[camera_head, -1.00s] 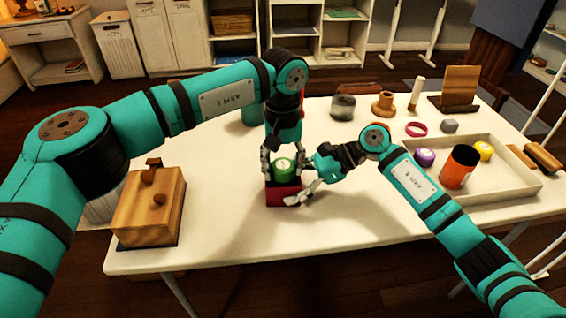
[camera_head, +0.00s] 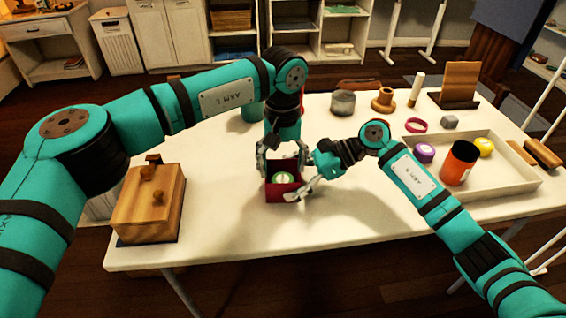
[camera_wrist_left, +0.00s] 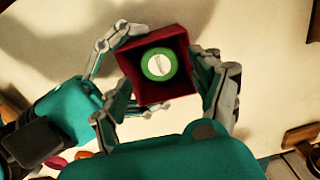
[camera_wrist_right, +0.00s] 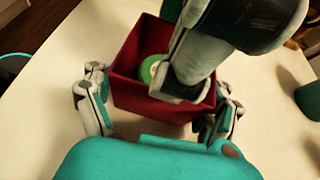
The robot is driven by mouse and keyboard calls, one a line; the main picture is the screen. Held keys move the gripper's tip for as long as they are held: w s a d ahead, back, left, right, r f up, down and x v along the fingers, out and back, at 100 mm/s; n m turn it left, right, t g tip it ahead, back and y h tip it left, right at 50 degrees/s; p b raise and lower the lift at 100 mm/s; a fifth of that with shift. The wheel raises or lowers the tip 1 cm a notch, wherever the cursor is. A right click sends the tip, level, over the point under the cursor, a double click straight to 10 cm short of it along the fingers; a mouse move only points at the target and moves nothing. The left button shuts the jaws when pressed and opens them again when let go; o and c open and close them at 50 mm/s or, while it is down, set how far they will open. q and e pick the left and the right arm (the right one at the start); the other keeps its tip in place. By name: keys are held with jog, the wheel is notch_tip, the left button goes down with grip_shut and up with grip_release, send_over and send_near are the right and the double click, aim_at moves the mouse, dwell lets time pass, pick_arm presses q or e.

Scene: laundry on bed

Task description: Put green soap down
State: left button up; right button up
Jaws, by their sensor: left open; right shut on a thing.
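The green soap (camera_head: 284,178), a round green piece with a white top, lies inside the small open red box (camera_head: 284,194). It shows in the box in the left wrist view (camera_wrist_left: 152,75) and, partly hidden, in the right wrist view (camera_wrist_right: 148,68). My left gripper (camera_head: 282,160) points down over the box, open, its fingers apart around the box opening and clear of the soap. My right gripper (camera_head: 306,180) is shut on the red box from the right side, its fingers on opposite walls.
A wooden box (camera_head: 150,205) with knobs stands at the left of the white table (camera_head: 220,225). A shallow tray (camera_head: 515,180) at the right holds an orange jar (camera_head: 459,163), a purple item (camera_head: 424,153) and a yellow item (camera_head: 484,147). The front middle of the table is clear.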

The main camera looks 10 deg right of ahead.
aim_at(283, 179)
pick_arm(q)
notch_tip(283, 179, up, 13)
dwell(0.3)
pick_arm(e)
jog(key=o, duration=0.8)
